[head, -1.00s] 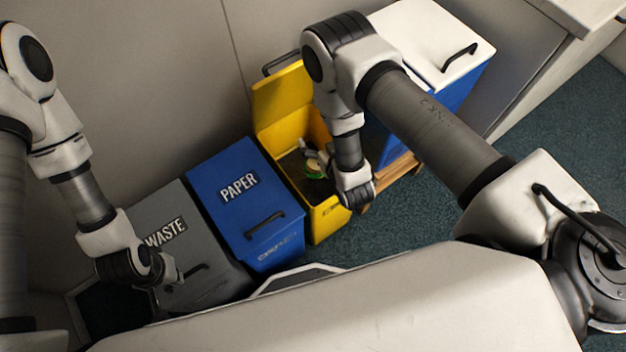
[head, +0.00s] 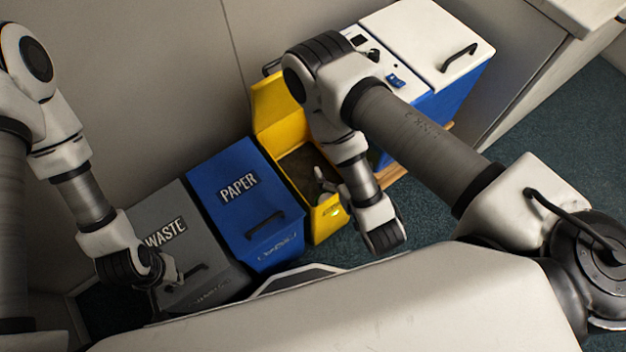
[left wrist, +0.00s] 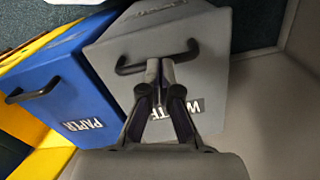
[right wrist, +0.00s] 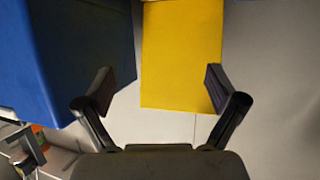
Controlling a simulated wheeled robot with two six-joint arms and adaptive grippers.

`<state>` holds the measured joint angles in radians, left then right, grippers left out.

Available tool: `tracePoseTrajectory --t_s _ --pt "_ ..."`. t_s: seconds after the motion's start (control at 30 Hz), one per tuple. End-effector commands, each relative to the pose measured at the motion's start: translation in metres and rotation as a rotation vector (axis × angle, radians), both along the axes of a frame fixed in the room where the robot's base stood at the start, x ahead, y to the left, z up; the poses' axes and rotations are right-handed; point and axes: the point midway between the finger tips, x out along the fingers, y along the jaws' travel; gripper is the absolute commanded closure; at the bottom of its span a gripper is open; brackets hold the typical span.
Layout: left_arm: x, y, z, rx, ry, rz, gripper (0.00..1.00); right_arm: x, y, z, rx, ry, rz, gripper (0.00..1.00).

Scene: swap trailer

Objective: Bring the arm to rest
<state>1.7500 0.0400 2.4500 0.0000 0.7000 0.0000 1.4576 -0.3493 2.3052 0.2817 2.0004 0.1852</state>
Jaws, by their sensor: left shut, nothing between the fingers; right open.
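My left gripper (head: 174,271) is shut and empty over the grey WASTE bin (head: 222,279). In the left wrist view its fingertips (left wrist: 160,70) meet in front of the bin's black handle (left wrist: 130,69); I cannot tell whether they touch it. My right arm (head: 415,135) reaches in from the right and its wrist is beside the front of the open yellow bin (head: 262,127). My right gripper (right wrist: 156,85) is open and empty in the right wrist view, with a yellow panel (right wrist: 182,50) ahead of it.
The blue PAPER bin (head: 222,170) stands between the grey and yellow bins. A blue cabinet with a white top (head: 425,40) stands to the right of the yellow bin. Dark carpet (head: 560,130) is free at right.

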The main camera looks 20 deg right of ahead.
Motion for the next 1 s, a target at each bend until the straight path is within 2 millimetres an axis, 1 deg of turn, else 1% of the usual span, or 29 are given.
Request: tracePoseTrajectory --t_s 0.47,0.57,0.63,0.67,0.73,0.77,0.8,0.9,1.0 --pt "0.0 0.0 0.002 0.0 0.0 0.0 1.0 0.001 -0.002 0.0 -0.003 0.013 -0.006 0.06" --pt "0.0 0.0 0.01 0.0 0.0 0.0 1.0 0.0 -0.017 -0.003 -0.023 0.106 -0.035 0.06" --pt "0.0 0.0 0.02 0.0 0.0 0.0 1.0 -0.006 -0.036 -0.008 -0.045 0.246 -0.073 0.06" --pt "0.0 0.0 0.025 0.0 0.0 0.0 1.0 -0.012 -0.046 -0.01 -0.053 0.325 -0.091 0.06" --pt "0.0 0.0 0.037 0.0 0.0 0.0 1.0 -0.033 -0.066 -0.012 -0.064 0.53 -0.128 0.06" --pt "0.0 0.0 0.042 0.0 0.0 0.0 1.0 -0.044 -0.073 -0.011 -0.065 0.622 -0.137 0.06" --pt "0.0 0.0 0.047 0.0 0.0 0.0 1.0 -0.061 -0.079 -0.009 -0.062 0.737 -0.144 0.06" --pt "0.0 0.0 0.057 0.0 0.0 0.0 1.0 -0.101 -0.086 0.001 -0.042 0.982 -0.137 0.06" --pt "0.0 0.0 0.061 0.0 0.0 0.0 1.0 -0.128 -0.087 0.011 -0.025 1.129 -0.117 0.06"
